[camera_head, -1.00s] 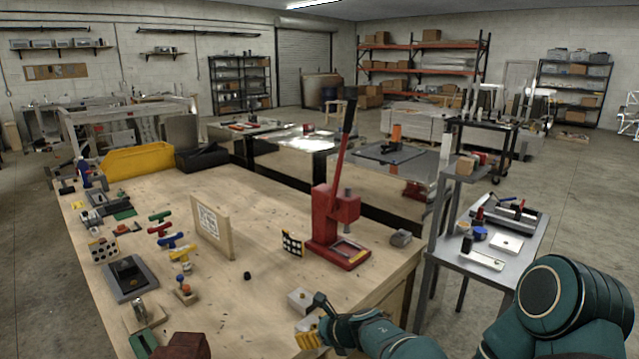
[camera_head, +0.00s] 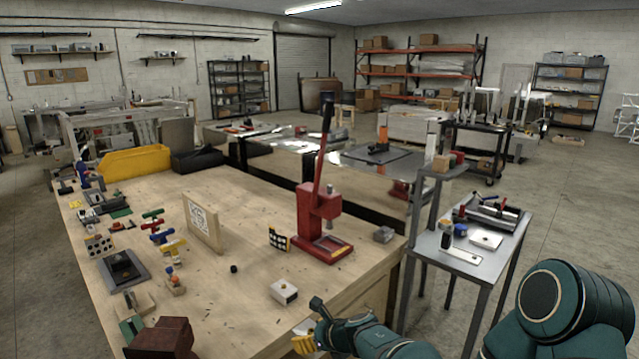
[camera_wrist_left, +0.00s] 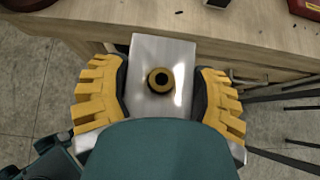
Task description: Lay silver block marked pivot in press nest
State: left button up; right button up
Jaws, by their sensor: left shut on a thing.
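My left gripper (camera_head: 304,338) is low in the head view, by the table's near right edge. In the left wrist view its yellow fingers (camera_wrist_left: 158,95) are shut on a silver block (camera_wrist_left: 150,50) with a round brass boss on its face. I cannot read any marking on it. The fingers grip its two sides, and my wrist hides its lower part. The red press (camera_head: 319,205) stands on the table farther back, its lever up. Its nest (camera_head: 335,251), at the foot of the press, looks empty. My right gripper is not in view.
Another pale block (camera_head: 284,292) with a dark knob lies on the table between my gripper and the press. A dotted board (camera_head: 278,239) stands beside the press, and a small grey block (camera_head: 383,235) sits to its right. A metal side table (camera_head: 455,262) stands at right.

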pick_arm(q)
jog(key=a+f+m+t+h+b, duration=0.1)
jog(key=a+f+m, duration=0.1)
jog(key=a, duration=0.4)
jog(key=shift+a+f+m+t+h+b, duration=0.3)
jog(key=shift+a+f+h+b, duration=0.05)
jog(key=shift+f+h, duration=0.1)
jog(key=a, duration=0.1)
jog(key=s+a+f+m+h+b, duration=0.1)
jog(key=a, duration=0.1)
jog(key=s+a+m, duration=0.1)
jog(key=a, duration=0.1)
jog(key=shift+f+t+h, duration=0.35)
jog(key=shift+f+t, duration=0.05)
jog(key=s+a+m+h+b, duration=0.1)
jog(key=s, duration=0.2)
jog(key=s+a+m+h+b, duration=0.1)
jog(key=s+a+m, duration=0.1)
jog(key=s, duration=0.1)
jog(key=s+a+m+h+b, duration=0.1)
jog(key=s, duration=0.2)
jog(key=shift+a+f+t+h, duration=0.1)
jog(key=shift+a+t+h, duration=0.2)
jog(key=shift+t+h, duration=0.1)
jog(key=shift+w, duration=0.1)
